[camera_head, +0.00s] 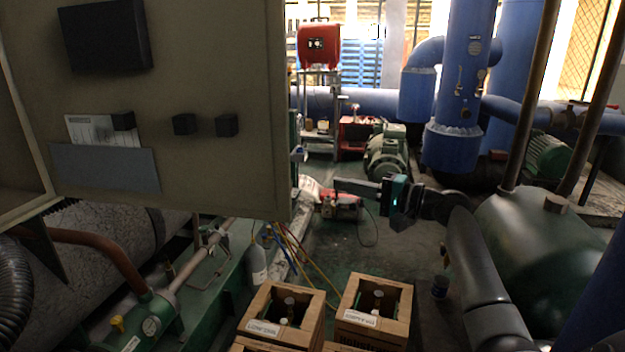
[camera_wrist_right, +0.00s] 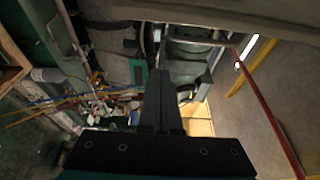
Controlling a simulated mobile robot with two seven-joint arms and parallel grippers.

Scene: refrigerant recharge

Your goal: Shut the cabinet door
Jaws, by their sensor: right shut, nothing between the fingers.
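The cabinet door (camera_head: 220,70) is a large beige panel filling the upper left of the head view. It stands open, with dark blocks and a grey document pocket (camera_head: 105,168) on the face toward me. Part of the cabinet frame (camera_head: 40,200) shows at the far left. My right gripper (camera_head: 338,186) is to the right of the door's free edge, pointing left, with a visible gap in the picture. Its fingers are together and empty; they also show in the right wrist view (camera_wrist_right: 160,100). My left gripper is not in view.
Cardboard crates with bottles (camera_head: 375,310) stand on the floor below. A dark green tank (camera_head: 540,250) is at right. Blue pipes (camera_head: 465,80) and a red case (camera_head: 319,45) are behind.

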